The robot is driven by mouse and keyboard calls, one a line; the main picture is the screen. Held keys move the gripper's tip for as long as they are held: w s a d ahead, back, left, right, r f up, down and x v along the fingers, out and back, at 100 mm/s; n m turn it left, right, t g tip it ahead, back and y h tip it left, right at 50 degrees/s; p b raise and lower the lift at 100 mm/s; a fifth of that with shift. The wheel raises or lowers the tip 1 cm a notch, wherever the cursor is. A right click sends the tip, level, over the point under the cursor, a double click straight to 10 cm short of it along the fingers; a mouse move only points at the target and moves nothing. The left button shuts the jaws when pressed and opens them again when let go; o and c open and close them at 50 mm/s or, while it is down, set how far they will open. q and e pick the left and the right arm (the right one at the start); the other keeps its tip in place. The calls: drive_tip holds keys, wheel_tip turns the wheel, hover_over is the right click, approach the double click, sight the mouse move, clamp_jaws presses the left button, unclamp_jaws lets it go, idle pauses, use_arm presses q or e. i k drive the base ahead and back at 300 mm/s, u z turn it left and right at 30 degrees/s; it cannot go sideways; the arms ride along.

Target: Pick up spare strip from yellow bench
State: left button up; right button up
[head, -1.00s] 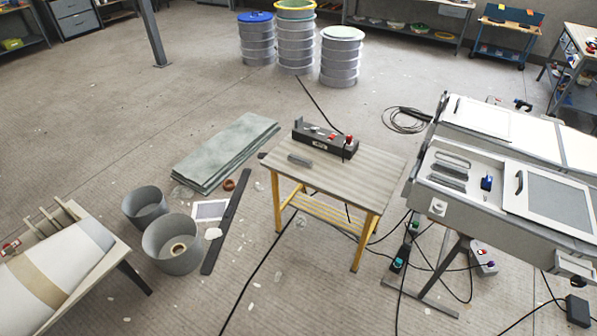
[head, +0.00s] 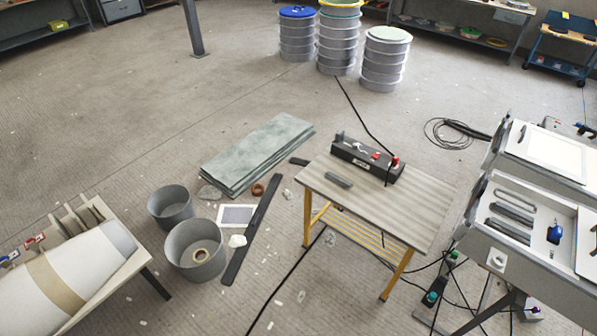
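The yellow bench (head: 420,222) has a pale, slatted-looking top on yellow legs and stands right of centre in the head view. A small dark grey strip (head: 338,180) lies flat on its top, near the left back part. A dark box with red and grey fittings (head: 367,158) sits on the bench behind the strip. Neither of my grippers shows in this view.
Grey-green sheets (head: 258,152) are stacked on the floor left of the bench. Two grey buckets (head: 195,250) and a long dark bar (head: 250,230) lie nearby. A grey workstation (head: 530,225) stands at right. Cables cross the floor around the bench.

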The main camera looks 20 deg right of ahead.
sight(335, 178)
drive_tip(key=u, duration=0.15)
drive_tip(key=i, duration=1.4)
drive_tip(key=z, duration=1.2)
drive_tip(key=i, duration=0.5)
drive_tip(key=z, duration=0.5)
